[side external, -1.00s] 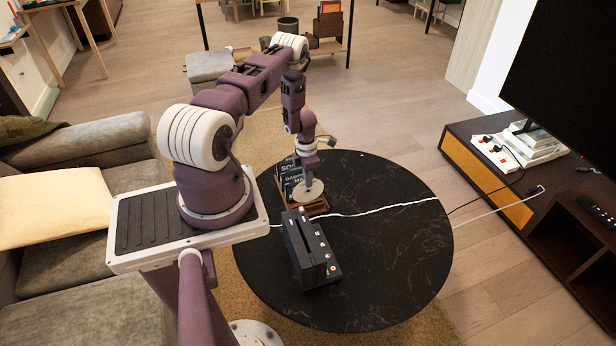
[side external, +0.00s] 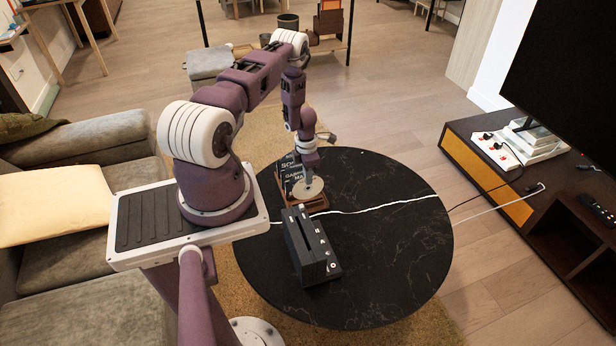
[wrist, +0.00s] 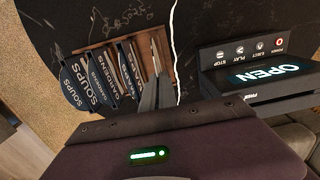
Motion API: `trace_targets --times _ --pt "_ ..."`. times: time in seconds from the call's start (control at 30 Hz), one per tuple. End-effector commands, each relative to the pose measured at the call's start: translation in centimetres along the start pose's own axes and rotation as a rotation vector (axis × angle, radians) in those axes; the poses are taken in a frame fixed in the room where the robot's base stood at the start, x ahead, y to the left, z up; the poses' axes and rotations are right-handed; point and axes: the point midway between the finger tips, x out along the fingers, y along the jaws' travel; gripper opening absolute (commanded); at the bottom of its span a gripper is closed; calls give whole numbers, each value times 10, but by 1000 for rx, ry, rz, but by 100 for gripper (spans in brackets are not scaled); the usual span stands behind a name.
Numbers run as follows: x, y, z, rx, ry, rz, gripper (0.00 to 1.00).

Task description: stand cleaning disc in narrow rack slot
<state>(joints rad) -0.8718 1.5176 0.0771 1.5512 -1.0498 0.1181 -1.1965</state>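The pale round cleaning disc (side external: 309,188) stands on edge at the near end of the brown wooden rack (side external: 318,207). My gripper (side external: 309,171) is at the disc's upper part and appears shut on it. In the wrist view my gripper's grey fingers (wrist: 156,92) reach over the right part of the rack (wrist: 168,58), with the disc nearly edge-on between them. Several dark labelled discs or cards (wrist: 100,80) stand in the rack to the left. The slot bottom below the disc is hidden, so I cannot tell how deep it sits.
A black player (side external: 308,250) with a top slot stands nearer on the round black table (side external: 390,270); its lit OPEN display (wrist: 268,73) shows in the wrist view. A white cable (side external: 385,205) crosses the table beside the rack. The table's right side is clear.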

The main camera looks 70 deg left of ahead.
Motion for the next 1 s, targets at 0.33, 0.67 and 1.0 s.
trace_targets --times 0.33,0.67,1.0 --pt "2 0 0 0 0 0 0" --pt "10 0 0 -1 0 0 0" --pt "19 0 -1 -1 0 0 0"
